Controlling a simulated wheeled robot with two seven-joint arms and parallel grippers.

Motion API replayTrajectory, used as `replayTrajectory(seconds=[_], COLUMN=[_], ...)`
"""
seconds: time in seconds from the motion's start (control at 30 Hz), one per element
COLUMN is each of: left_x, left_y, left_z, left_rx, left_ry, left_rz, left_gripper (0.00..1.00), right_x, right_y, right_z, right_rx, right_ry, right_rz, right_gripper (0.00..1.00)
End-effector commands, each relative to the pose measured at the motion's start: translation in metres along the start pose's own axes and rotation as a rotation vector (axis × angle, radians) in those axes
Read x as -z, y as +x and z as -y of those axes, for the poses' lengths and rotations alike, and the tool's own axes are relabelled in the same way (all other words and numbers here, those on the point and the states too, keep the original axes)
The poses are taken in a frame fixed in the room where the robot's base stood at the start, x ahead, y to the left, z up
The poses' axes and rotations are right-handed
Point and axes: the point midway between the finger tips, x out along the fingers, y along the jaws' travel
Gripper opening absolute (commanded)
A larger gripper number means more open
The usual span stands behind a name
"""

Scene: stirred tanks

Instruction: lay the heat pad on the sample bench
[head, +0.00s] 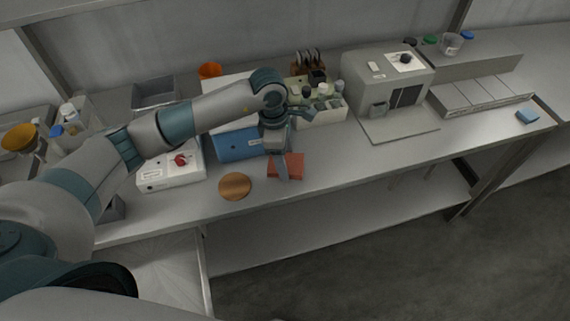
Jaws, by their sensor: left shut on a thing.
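A flat red-brown pad (295,168), which looks like the heat pad, is at the front of the long grey bench (330,174), near its edge. My left gripper (282,172) reaches down over the pad from above and is shut on it. The gripper hides part of the pad. I cannot tell whether the pad touches the bench top or is slightly above it. My right gripper is not in view.
A round brown disc (235,186) lies left of the pad. A blue box (236,147) stands behind, beside a white device with a red knob (181,160). A bottle rack (321,112) and a grey machine (388,85) stand to the right. The front strip right of the pad is clear.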

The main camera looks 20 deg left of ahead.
Motion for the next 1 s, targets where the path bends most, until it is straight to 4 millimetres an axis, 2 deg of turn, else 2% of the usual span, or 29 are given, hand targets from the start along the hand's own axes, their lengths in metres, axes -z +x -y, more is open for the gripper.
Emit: replayTrajectory(seconds=[0.13,0.3,0.73,0.77,0.83,1.0], left_x=[0.002,0.004,0.005,0.005,0.005,0.005], left_y=[0.014,0.031,0.038,0.037,0.036,0.036], left_z=[0.002,0.001,0.000,0.000,0.000,0.000], left_rx=[0.005,0.001,0.000,0.000,0.000,0.000], left_ry=[-0.002,-0.001,0.001,0.000,0.000,0.000], left_rz=[-0.002,0.000,0.000,0.000,0.000,0.000], left_gripper=[0.40,0.40,0.40,0.64,0.80,0.80], right_x=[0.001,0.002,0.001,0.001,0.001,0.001], right_y=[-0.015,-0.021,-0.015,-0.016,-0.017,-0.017], right_z=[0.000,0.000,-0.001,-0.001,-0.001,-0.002], right_rx=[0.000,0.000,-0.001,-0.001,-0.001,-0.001], right_ry=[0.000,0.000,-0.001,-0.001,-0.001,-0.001], right_rz=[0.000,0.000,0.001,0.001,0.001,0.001], right_gripper=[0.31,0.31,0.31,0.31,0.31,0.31])
